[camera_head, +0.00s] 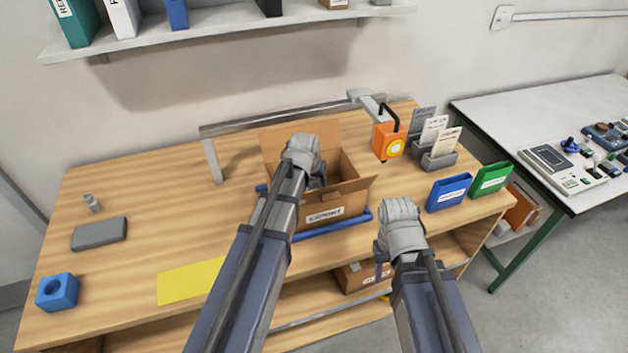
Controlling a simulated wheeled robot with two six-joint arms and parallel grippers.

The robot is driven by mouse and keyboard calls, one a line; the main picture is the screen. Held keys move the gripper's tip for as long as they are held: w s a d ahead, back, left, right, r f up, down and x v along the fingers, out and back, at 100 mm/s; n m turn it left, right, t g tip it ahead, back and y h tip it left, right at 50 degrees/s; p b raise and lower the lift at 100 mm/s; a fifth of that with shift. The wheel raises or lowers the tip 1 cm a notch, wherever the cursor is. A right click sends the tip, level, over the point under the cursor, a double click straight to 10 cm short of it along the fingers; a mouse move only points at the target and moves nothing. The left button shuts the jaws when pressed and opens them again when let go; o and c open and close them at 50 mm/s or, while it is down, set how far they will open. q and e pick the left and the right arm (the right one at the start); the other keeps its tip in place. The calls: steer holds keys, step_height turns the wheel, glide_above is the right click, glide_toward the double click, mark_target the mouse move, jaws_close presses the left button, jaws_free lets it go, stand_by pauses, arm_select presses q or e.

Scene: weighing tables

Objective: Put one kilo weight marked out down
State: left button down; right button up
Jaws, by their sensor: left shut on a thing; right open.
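An open cardboard box (345,200) with a white label on its front stands on the wooden table. My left gripper (318,176) reaches down into the box's opening. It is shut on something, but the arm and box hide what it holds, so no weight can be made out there. My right gripper (384,262) is open and empty, in front of the box near the table's front edge. A yellow mat (190,281) lies bare on the table, left of my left arm.
A blue block (57,291), grey slab (99,233) and small metal cylinder (92,203) stand at the left. An orange device (388,141), card holder (439,160), blue bin (448,192) and green bin (490,180) are at the right. A grey bar (285,117) runs behind the box.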

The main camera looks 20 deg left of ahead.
arm_select(q)
steer(key=shift+f+b, duration=0.3)
steer(key=shift+b, duration=0.05)
steer(key=shift+c, duration=1)
jaws_free()
steer(key=shift+r, duration=0.15)
steer(key=shift+s+r+p, duration=0.1)
steer(key=shift+r+p, duration=0.35)
steer(key=shift+p, duration=0.15)
steer(key=p+v, duration=1)
steer(key=v, duration=0.1)
steer(key=shift+s+r, duration=0.15)
steer(key=shift+r, duration=0.1)
steer(key=shift+p, duration=0.3)
